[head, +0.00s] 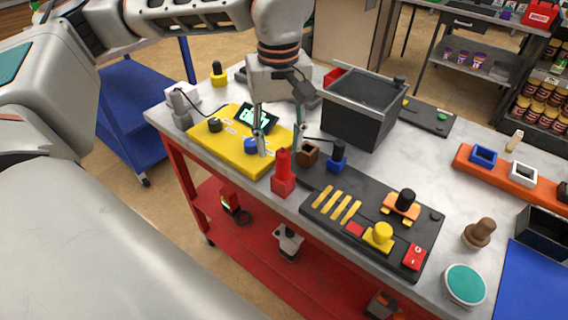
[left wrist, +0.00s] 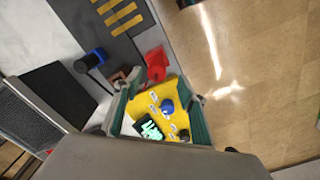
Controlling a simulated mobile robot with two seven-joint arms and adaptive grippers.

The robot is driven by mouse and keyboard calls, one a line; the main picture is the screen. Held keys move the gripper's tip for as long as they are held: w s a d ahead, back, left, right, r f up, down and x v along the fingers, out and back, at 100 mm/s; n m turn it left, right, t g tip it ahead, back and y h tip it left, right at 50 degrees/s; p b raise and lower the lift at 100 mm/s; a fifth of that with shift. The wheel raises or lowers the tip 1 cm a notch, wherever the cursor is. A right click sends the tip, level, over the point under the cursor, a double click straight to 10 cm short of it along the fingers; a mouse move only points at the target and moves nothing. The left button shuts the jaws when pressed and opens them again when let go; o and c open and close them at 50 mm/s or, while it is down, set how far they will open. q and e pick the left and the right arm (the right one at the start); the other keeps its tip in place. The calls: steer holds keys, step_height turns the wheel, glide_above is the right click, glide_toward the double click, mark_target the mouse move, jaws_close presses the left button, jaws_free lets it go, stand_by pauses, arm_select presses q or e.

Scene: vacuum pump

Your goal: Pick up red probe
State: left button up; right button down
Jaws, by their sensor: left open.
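The red probe (head: 283,168) stands upright in a red block near the front edge of the table, just right of the yellow meter (head: 262,166). It also shows in the left wrist view (left wrist: 155,65), beyond the fingers. My left gripper (head: 280,148) is open, pointing down over the meter's right side, behind the probe in the head view. In the left wrist view the green fingers (left wrist: 160,95) are spread over the meter, with nothing between the tips. My right gripper is not in view.
A blue probe (head: 337,158) and a brown block (head: 308,153) stand close to the right. Behind them is a dark bin (head: 362,115). A black panel (head: 335,222) with yellow strips and knobs lies right of the probe. The table's front edge is close.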

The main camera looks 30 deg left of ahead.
mark_target(283, 152)
arm_select(q)
steer(key=f, duration=0.5)
steer(key=shift+w+d, duration=0.1)
steer(key=shift+d, duration=0.25)
jaws_close()
steer(key=shift+r, duration=0.1)
